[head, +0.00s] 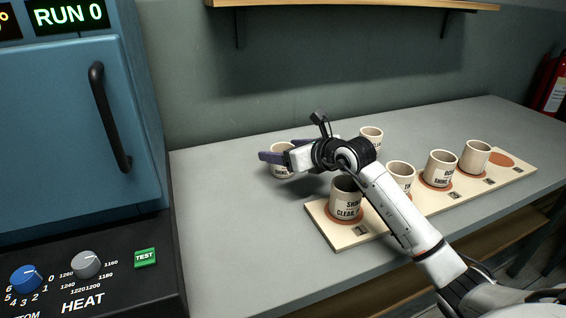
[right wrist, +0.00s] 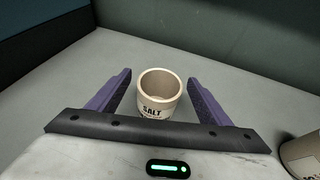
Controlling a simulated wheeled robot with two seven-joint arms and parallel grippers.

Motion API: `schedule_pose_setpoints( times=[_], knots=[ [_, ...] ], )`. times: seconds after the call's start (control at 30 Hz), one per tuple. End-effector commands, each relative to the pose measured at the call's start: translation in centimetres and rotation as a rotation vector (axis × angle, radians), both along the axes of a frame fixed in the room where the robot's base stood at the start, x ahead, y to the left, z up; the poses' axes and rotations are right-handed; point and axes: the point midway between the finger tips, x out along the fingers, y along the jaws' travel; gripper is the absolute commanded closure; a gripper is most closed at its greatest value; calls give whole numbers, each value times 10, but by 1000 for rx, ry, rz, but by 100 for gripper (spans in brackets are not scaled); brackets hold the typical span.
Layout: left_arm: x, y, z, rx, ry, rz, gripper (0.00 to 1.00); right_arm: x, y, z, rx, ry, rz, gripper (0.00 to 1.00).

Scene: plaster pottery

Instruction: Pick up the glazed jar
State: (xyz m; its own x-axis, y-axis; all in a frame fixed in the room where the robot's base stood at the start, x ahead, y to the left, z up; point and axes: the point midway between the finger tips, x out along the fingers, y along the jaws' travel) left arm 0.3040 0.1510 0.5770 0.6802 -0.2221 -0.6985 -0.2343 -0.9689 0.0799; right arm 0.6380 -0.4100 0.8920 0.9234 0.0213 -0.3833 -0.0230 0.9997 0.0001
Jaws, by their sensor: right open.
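A cream jar (head: 283,165) stands upright on the grey table near the blue kiln. In the right wrist view the same jar (right wrist: 158,92) shows an open, empty-looking mouth and dark lettering that reads SALT. My right gripper (head: 271,158) is open, with its purple fingers on either side of the jar. In the right wrist view the jar lies between and slightly beyond the fingers, with gaps on both sides. The gripper hides part of the jar in the head view. I cannot tell from its surface whether it is glazed. My left gripper is not in view.
A pale board (head: 448,204) along the front edge holds several lettered jars on brown discs; its far-right disc (head: 499,160) is bare. Another jar (head: 372,135) stands behind my right arm. The blue kiln (head: 75,110) is at left. The table's back right is clear.

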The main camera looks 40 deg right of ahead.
Motion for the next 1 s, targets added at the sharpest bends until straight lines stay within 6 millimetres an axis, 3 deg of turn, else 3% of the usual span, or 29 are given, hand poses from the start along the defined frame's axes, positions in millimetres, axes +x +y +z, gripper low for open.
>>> schedule_pose_setpoints(
  times=[0.23,0.53,0.8,1.0],
  knots=[
    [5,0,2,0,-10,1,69,2,0,-1,-1,0,0,28],
    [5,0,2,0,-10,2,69,2,0,-1,0,0,0,76],
    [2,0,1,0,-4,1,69,3,0,4,-1,-4,0,76],
    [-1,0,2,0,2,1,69,3,-1,38,-3,-8,0,76]
  ],
)
